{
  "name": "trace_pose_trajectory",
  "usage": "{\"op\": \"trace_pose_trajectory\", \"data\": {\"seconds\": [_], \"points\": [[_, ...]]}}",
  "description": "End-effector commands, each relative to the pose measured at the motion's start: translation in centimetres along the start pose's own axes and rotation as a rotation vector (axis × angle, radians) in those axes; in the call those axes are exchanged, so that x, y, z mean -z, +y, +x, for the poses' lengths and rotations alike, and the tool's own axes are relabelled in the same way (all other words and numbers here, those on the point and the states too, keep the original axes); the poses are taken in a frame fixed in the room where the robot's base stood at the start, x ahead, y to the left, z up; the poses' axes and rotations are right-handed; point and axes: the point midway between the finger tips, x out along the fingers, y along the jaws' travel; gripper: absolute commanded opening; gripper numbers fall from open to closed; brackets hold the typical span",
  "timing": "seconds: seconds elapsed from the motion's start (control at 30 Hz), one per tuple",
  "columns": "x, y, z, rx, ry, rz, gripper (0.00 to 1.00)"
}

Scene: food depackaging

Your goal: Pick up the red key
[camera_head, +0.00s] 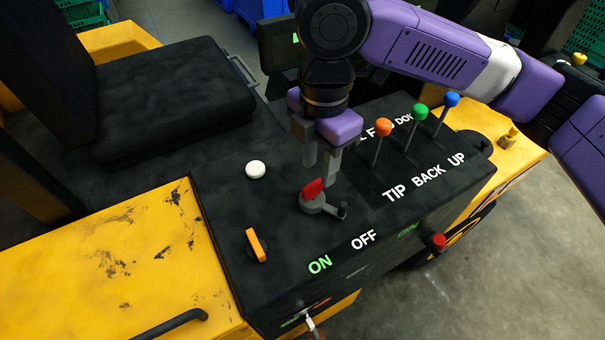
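The red key (313,189) stands upright in a grey round switch base (313,204) on the black console. A short dark knob juts from the base to the right. My gripper (320,174) points down just above and behind the red key, with its two grey fingers apart. I see nothing between the fingers. The fingertips look close to the key's top, but I cannot tell whether they touch it.
Orange, green and blue knobbed levers (384,128) stand right of my gripper. A white button (255,169) and an orange switch (257,245) are on the left of the console (225,210). A red knob (438,241) sits at the right edge. A black seat (170,95) lies behind left.

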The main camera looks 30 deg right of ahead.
Motion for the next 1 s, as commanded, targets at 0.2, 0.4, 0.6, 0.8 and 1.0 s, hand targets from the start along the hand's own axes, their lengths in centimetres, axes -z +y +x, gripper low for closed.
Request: {"op": "trace_pose_trajectory", "data": {"seconds": [0.2,0.4,0.6,0.8,1.0], "points": [[0.0,0.0,2.0,0.002,0.001,0.002,0.36],[0.2,0.3,3.9,0.003,0.000,0.000,0.36],[0.3,0.7,6.8,0.002,0.000,0.001,0.36],[0.4,0.7,7.8,0.000,0.001,0.000,0.36],[0.4,0.7,7.7,0.000,0.000,0.000,0.28]]}}
